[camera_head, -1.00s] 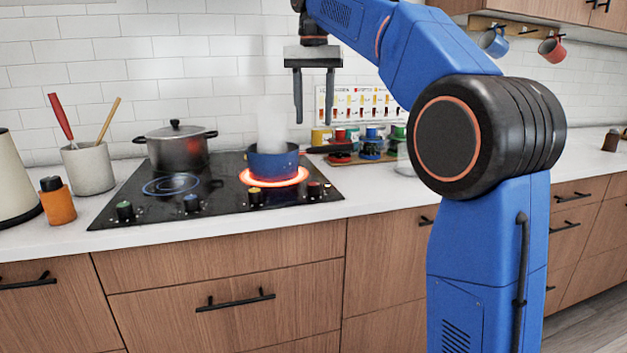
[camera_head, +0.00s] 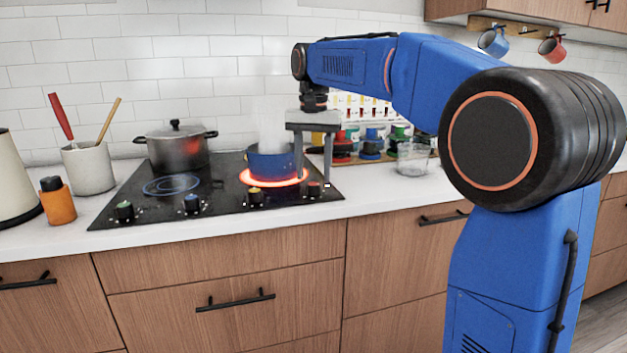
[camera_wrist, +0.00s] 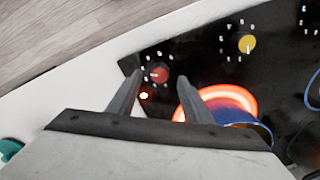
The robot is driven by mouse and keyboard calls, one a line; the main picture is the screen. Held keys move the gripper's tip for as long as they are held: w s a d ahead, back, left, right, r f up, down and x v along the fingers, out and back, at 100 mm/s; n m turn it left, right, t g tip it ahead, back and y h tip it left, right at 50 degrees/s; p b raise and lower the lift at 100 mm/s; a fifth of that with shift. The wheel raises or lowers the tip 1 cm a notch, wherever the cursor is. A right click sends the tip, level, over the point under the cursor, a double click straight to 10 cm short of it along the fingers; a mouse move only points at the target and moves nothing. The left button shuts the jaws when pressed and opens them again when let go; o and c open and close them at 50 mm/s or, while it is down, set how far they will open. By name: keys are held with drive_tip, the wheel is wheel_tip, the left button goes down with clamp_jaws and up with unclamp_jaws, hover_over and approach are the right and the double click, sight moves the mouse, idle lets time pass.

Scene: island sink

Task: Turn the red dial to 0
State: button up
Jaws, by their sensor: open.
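The red dial (camera_wrist: 159,75) shows in the wrist view on the black cooktop, with small white marks around it and a lit orange indicator (camera_wrist: 144,96) beside it. In the head view the red dial (camera_head: 314,189) sits at the cooktop's front right corner. My gripper (camera_head: 314,181) is open and points down above that corner; in the wrist view the dial lies beyond and between the fingers (camera_wrist: 160,97). The fingers appear apart from the dial. The dial's exact setting is too small to read.
Green (camera_head: 124,211), blue (camera_head: 192,203) and yellow (camera_head: 255,197) dials line the cooktop's front. A grey lidded pot (camera_head: 178,150) stands at the back left. The front counter strip is clear.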

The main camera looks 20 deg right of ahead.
sight(314, 184)
drive_tip(key=shift+f, duration=1.5)
drive_tip(key=c, duration=1.1)
drive_tip(key=shift+o, duration=0.2)
